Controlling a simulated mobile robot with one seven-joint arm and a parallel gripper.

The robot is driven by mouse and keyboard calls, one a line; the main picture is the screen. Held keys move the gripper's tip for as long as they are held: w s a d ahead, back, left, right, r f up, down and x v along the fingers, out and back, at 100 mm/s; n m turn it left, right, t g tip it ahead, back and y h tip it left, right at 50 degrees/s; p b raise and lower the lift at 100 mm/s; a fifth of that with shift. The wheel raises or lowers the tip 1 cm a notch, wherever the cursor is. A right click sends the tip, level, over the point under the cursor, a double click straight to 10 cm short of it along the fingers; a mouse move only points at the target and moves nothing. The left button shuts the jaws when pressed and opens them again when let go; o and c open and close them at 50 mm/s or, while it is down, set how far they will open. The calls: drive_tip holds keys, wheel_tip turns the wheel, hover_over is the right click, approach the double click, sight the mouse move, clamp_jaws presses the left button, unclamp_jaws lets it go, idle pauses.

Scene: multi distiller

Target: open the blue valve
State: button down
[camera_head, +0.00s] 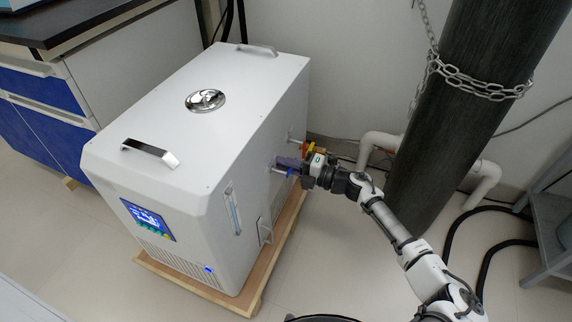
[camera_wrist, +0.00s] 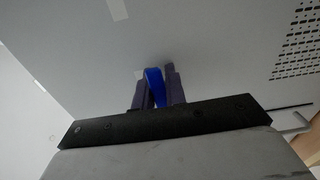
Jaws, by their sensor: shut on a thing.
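The blue valve handle (camera_wrist: 155,86) stands between the two dark fingers of my gripper (camera_wrist: 159,90) in the wrist view, and the gripper is shut on it. In the head view my gripper (camera_head: 289,165) reaches the right side of the white machine (camera_head: 205,120), where a bit of the blue valve (camera_head: 290,172) shows by the fingertips. Most of the valve is hidden by the fingers. A red and yellow valve (camera_head: 313,148) sits just behind my gripper on the same side of the machine.
The machine stands on a wooden pallet (camera_head: 252,300). A dark cylinder (camera_head: 450,110) with a chain (camera_head: 470,85) stands at the right, with white pipes (camera_head: 375,142) and black hoses near it. A grey metal rack (camera_head: 550,215) is at the far right. A blue-drawer cabinet (camera_head: 45,135) is at the left.

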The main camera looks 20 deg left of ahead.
drive_tip(key=c, duration=1.4)
unclamp_jaws()
drive_tip(key=shift+c, duration=0.2)
drive_tip(key=shift+d, duration=0.1)
drive_tip(key=d+p, duration=0.2)
drive_tip(key=d, duration=1.1)
drive_tip(key=shift+s+d, duration=0.3)
drive_tip(key=shift+d, duration=0.05)
drive_tip(key=shift+r, duration=0.1)
